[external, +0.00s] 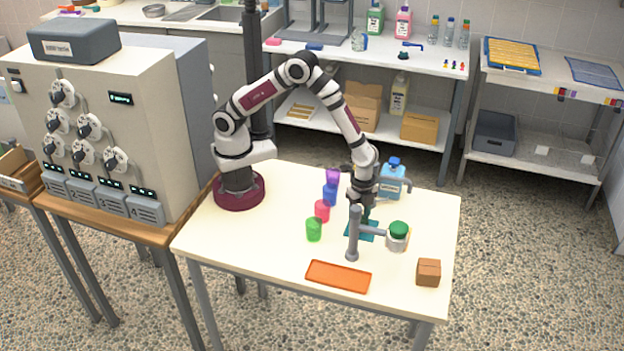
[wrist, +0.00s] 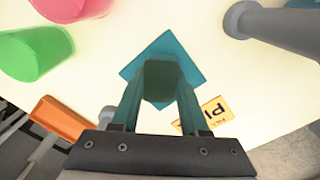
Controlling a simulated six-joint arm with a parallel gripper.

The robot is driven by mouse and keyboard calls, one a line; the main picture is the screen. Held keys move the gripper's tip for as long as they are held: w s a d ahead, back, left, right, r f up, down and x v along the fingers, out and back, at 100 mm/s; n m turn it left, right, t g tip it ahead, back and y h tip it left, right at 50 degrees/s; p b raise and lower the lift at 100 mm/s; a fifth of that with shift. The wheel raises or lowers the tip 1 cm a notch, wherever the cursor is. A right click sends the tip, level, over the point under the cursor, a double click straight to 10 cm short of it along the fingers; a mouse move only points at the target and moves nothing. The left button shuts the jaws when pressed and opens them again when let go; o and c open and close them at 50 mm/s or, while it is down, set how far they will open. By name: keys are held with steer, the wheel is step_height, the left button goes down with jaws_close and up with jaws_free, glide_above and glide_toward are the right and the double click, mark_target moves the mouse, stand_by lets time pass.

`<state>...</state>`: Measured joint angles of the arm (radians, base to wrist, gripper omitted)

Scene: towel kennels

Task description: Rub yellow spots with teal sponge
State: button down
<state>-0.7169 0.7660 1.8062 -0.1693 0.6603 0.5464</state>
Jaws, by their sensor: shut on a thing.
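The teal sponge (external: 352,231) is a flat square low over or on the white table; I cannot tell whether it touches. It shows as a teal diamond (wrist: 160,48) in the wrist view. A dark green block (wrist: 162,82) in front of it looks like its grip. My gripper (external: 366,208) points down with its fingers (wrist: 160,98) shut on this block. No yellow spots can be made out; the sponge and gripper hide the tabletop beneath. A yellow-orange label with partly hidden black lettering (wrist: 215,111) shows beside the right finger in the wrist view.
Green (external: 314,230), pink, blue and purple cups are left, a blue jug (external: 391,181) behind. An orange tray (external: 338,276) and brown box (external: 428,272) are in front.

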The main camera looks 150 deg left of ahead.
steer(key=shift+w+a+r, duration=0.1)
steer(key=shift+w+a, duration=1.25)
steer(key=shift+s+d+f, duration=0.2)
steer(key=shift+s+d, duration=2)
steer(key=shift+d, duration=0.05)
steer(key=shift+r, duration=4.05)
